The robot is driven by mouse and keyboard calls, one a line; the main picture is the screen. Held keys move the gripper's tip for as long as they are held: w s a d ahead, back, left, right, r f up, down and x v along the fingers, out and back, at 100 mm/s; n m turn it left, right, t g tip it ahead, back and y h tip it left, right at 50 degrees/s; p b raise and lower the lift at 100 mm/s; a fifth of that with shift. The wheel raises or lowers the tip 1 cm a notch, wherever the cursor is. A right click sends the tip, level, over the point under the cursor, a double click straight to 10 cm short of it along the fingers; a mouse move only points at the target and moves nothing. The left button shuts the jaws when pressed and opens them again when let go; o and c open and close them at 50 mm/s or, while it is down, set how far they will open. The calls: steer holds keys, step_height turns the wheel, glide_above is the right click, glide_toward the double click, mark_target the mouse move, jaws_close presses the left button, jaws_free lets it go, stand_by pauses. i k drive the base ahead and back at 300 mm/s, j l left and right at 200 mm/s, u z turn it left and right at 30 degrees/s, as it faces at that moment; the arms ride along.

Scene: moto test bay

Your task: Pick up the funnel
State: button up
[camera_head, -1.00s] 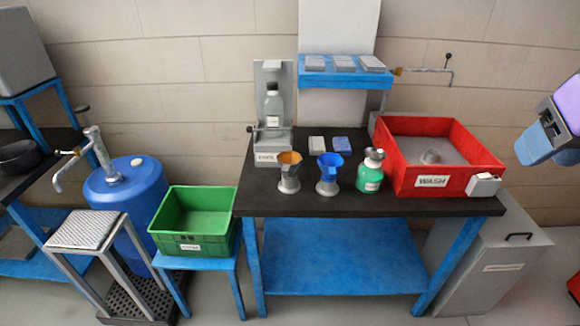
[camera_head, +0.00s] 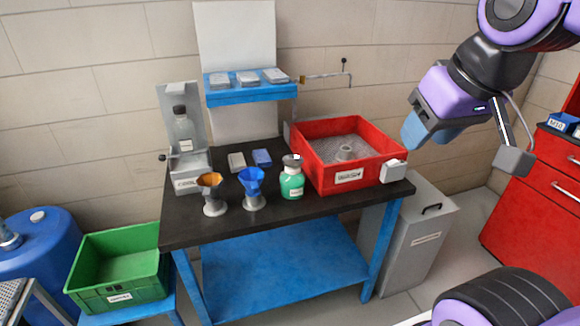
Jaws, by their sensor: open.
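Two funnel-shaped things stand upright on grey bases on the black tabletop (camera_head: 235,222). My gripper (camera_head: 411,136), with blue fingers, is open and empty. It hangs in the air at the right, near the red bin's right side and well away from both funnels.
A red wash bin (camera_head: 372,170) with a white box at its corner fills the table's right end. A dispenser with a bottle (camera_head: 183,130) stands at the left. A blue shelf (camera_head: 240,95) rises behind. A green crate (camera_head: 90,295) is left of the table.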

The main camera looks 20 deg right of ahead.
mark_target(210, 183)
steer(key=i+j, duration=0.1)
steer(key=i, duration=0.35)
steer(key=i+j, duration=0.15)
steer(key=i, duration=0.3)
steer(key=u, duration=0.05)
